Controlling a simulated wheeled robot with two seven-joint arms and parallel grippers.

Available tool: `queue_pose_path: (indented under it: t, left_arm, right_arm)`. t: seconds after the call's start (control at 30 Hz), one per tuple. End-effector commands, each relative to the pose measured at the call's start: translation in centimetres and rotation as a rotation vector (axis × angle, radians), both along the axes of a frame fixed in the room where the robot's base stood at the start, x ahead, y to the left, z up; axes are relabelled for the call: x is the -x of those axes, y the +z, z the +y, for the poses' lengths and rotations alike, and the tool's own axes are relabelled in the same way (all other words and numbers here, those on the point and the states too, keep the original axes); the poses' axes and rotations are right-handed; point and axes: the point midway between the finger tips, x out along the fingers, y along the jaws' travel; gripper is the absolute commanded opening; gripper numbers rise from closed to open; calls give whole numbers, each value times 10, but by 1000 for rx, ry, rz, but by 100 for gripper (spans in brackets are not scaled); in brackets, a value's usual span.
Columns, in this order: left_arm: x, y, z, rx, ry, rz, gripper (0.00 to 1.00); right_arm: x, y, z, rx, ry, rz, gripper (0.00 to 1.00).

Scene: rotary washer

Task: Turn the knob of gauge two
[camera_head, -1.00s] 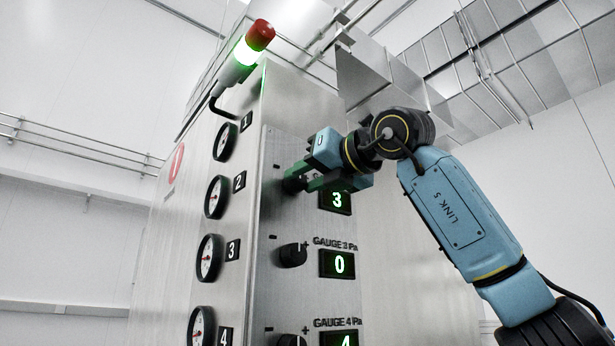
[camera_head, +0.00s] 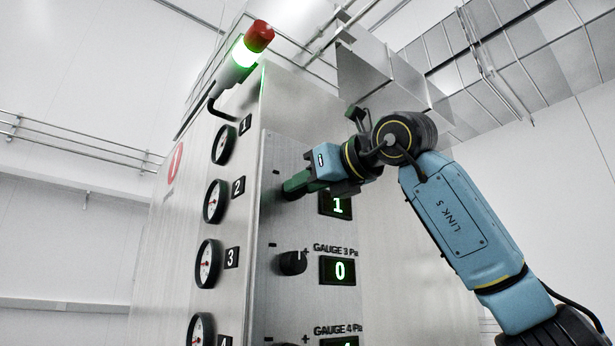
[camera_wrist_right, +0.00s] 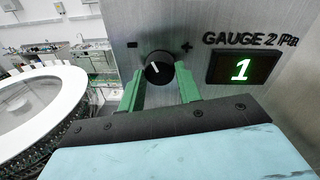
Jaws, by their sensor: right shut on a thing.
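In the head view my right gripper (camera_head: 291,188) reaches the panel from the right and hides the knob. The gauge two display (camera_wrist_right: 241,69) reads a green 1; it also shows partly covered in the head view (camera_head: 337,206). My left gripper is in neither view.
Below, the gauge three knob (camera_head: 292,262) sticks out beside its display (camera_head: 338,270), which reads 0. Several round dials (camera_head: 213,201) line the cabinet's left face. A red and green signal lamp (camera_head: 247,50) stands on top. Free space lies right of the panel.

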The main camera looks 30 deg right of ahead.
Motion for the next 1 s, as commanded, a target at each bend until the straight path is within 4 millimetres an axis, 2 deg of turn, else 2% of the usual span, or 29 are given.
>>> queue_pose_path:
  t: [0.2,0.5,1.0]
  left_arm:
    - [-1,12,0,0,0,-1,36]
    - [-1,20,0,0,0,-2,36]
    - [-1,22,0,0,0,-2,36]
  right_arm:
    - [1,3,0,167,1,-14,11]
    - [1,2,0,318,0,-28,11]
    - [1,2,0,369,0,-33,11]
